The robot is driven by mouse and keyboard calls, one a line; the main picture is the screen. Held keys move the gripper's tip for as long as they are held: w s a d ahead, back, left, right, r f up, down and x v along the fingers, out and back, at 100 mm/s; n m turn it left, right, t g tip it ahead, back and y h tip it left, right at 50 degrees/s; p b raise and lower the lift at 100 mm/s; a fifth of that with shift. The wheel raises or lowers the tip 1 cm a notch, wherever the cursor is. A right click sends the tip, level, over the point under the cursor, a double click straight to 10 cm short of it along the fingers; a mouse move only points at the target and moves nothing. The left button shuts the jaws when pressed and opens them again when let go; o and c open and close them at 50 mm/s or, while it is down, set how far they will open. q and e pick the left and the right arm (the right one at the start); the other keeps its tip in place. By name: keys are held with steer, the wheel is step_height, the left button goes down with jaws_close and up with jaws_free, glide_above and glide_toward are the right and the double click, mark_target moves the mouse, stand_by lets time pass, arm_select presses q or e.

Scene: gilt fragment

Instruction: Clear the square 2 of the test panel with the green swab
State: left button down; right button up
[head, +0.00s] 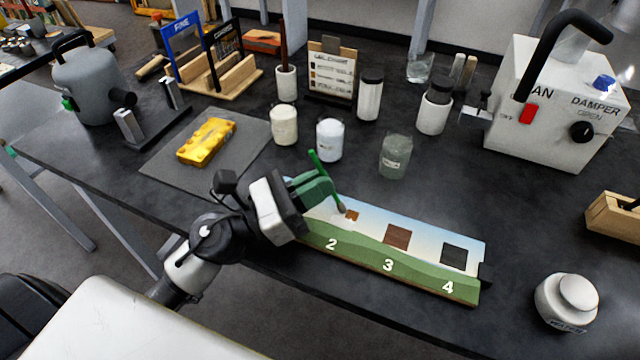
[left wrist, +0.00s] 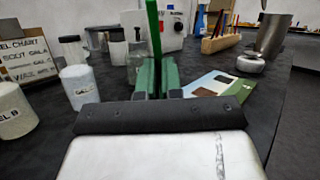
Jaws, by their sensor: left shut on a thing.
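The test panel (head: 414,270) is a painted board near the table's front edge, with numbers 2, 3 and 4 showing; its left end is hidden behind my left gripper. Square 2 (head: 352,215) shows a small orange-brown patch with whitish areas around it. Square 3 (head: 397,235) is brown and square 4 (head: 455,256) is dark. My left gripper (head: 322,187) is shut on the green swab (head: 314,160), which tilts over the panel. The swab's tip is at square 2, seemingly touching it. The swab (left wrist: 153,30) also stands between the fingers in the left wrist view. My right gripper is not in view.
Jars of gel (head: 330,140) and a cloudy jar (head: 395,157) stand behind the panel. A yellow block (head: 206,141) lies on a grey mat (head: 160,165) at left. A white lidded pot (head: 567,302) is at front right, a fan box (head: 540,110) behind.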

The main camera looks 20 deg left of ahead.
arm_select(q)
steer(key=shift+d+f, duration=0.2)
steer(key=shift+d, duration=0.15)
steer(key=shift+s+d+p, duration=0.1)
steer(key=shift+d+p, duration=0.35)
steer(key=shift+d, duration=0.3)
steer(key=shift+a+f+b, duration=0.1)
steer(key=shift+a+b, duration=0.25)
steer(key=shift+b, duration=0.1)
steer(key=shift+a, duration=0.85)
steer(key=shift+d+r, duration=0.25)
steer(key=shift+d, duration=0.05)
steer(key=shift+d+p, duration=0.45)
steer(key=shift+d, duration=0.5)
steer(key=shift+a+b, duration=0.6)
steer(key=shift+a, duration=0.7)
steer(key=shift+d+r, duration=0.1)
steer(key=shift+r, duration=0.05)
